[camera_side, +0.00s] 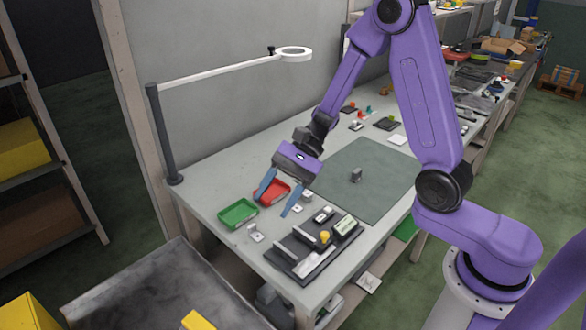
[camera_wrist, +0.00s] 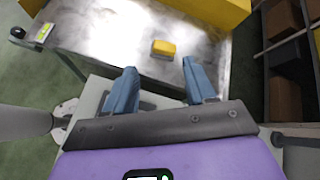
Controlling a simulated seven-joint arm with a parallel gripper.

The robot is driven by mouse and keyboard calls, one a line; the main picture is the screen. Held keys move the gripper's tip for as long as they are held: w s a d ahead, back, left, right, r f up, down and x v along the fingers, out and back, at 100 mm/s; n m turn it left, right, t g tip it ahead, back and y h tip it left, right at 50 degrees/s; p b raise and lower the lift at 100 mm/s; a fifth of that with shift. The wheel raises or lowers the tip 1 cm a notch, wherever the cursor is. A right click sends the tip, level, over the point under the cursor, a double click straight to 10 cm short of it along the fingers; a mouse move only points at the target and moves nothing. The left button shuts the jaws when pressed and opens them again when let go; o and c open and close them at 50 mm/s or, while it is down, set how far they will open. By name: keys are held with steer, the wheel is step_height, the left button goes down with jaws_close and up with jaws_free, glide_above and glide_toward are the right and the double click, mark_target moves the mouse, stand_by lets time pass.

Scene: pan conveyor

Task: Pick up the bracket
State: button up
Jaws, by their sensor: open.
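I cannot tell for certain which thing is the bracket. A small grey angular part (camera_side: 356,175) stands on the dark green mat, apart from my gripper. A small pale metal part (camera_side: 255,233) sits near the table's front left edge, beside the green tray. My gripper (camera_side: 274,204) is open above the left part of the table, near the red tray, with nothing between its blue fingers. In the wrist view my gripper (camera_wrist: 159,69) is also open and empty, and neither small part shows there.
A dark fixture board (camera_side: 291,262) is at the front. A metal-surfaced bed (camera_side: 150,285) carries a yellow block (camera_wrist: 163,47). A ring lamp (camera_side: 293,54) overhangs the table. The mat (camera_side: 375,155) is mostly clear.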

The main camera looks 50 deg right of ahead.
steer(key=w+d+f+m+t+h, duration=0.1)
steer(key=w+d+f+m+t, duration=0.3)
steer(key=w+d+m+t, duration=0.75)
steer(key=s+d+f+m+t+h, duration=0.1)
steer(key=s+d+f+m+h, duration=0.1)
steer(key=d, duration=0.4)
steer(key=s+d+f+m+t+h, duration=0.1)
steer(key=s+d+f+m+h, duration=0.1)
steer(key=d+m+h, duration=0.2)
steer(key=s+d+f+m+t+h, duration=0.1)
steer(key=s+d+f+m+h, duration=0.1)
steer(key=d+m, duration=0.5)
steer(key=shift+s+d+f+h, duration=0.15)
steer(key=shift+f+h, duration=0.15)
steer(key=shift+h, duration=0.2)
steer(key=shift+s+d+f+h, duration=0.15)
steer(key=shift+f+h, duration=0.15)
steer(key=shift+h, duration=0.2)
steer(key=shift+w+d+f, duration=0.1)
steer(key=shift+w+f, duration=0.05)
steer(key=shift+w, duration=0.1)
steer(key=x, duration=1.1)
steer(key=shift+w+f, duration=0.15)
steer(key=shift+w, duration=0.05)
steer(key=shift+r+x, duration=0.2)
steer(key=shift+x, duration=2.5)
steer(key=shift+d, duration=0.1)
jaws_close()
